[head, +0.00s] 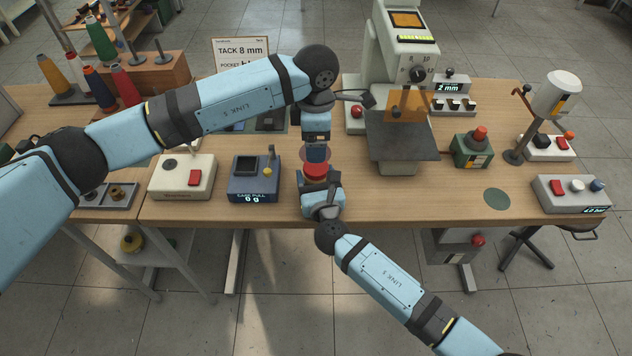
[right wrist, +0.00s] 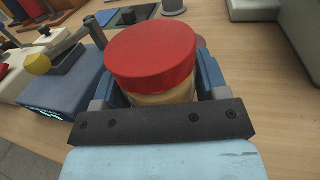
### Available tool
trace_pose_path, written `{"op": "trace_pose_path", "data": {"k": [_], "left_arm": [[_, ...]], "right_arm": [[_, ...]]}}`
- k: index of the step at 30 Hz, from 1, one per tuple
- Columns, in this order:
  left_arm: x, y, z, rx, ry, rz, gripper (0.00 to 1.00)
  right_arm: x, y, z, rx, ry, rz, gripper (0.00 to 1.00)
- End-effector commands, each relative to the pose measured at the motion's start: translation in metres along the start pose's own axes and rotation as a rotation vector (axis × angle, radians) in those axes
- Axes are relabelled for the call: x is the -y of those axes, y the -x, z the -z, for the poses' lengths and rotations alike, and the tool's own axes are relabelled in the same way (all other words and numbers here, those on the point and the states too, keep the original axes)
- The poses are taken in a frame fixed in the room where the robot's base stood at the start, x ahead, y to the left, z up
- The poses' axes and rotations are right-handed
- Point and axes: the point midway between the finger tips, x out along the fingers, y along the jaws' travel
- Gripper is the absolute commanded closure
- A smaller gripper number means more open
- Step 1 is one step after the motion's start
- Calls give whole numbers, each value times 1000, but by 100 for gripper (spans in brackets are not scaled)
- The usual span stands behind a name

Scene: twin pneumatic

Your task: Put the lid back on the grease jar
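The grease jar (right wrist: 160,97) has a cream body and stands upright between the fingers of my right gripper (head: 318,178). The fingers lie along both sides of it and seem closed on it; their tips are hidden behind it. The red lid (right wrist: 152,55) sits on top of the jar, covering its mouth; it also shows in the head view (head: 315,171). Whether it is screwed down cannot be told. My left gripper (head: 317,153) points down just above and behind the lid in the head view. Its finger gap is not clear, and it does not show in the right wrist view.
A blue-grey cable-pull tester (head: 254,190) and a white box with a red switch (head: 182,177) stand left of the jar. A pneumatic press (head: 398,140) stands to the right.

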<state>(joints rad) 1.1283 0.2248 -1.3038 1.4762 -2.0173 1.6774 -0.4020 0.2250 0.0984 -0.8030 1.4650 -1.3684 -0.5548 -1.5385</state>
Motion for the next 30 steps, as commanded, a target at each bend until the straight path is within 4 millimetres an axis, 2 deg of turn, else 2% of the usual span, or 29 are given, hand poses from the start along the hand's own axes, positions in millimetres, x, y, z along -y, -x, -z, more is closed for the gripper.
{"op": "trace_pose_path", "data": {"k": [1, 8, 9, 14, 24, 30], "left_arm": [[0, 0, 0, 0, 0, 0, 19], [0, 0, 0, 0, 3, 0, 19], [0, 0, 0, 0, 13, 0, 19], [0, 1, 0, 0, 151, -2, 19], [0, 0, 0, 1, 796, -1, 19], [0, 0, 0, 0, 1072, -1, 19]], "right_arm": [[0, 0, 0, 0, 0, 0, 45], [0, 0, 0, 0, 0, 0, 98], [0, 0, 0, 0, 0, 0, 100], [0, 0, 0, 0, 0, 0, 100], [0, 0, 0, 0, 0, 0, 100], [0, 0, 0, -1, 0, 0, 100]]}}
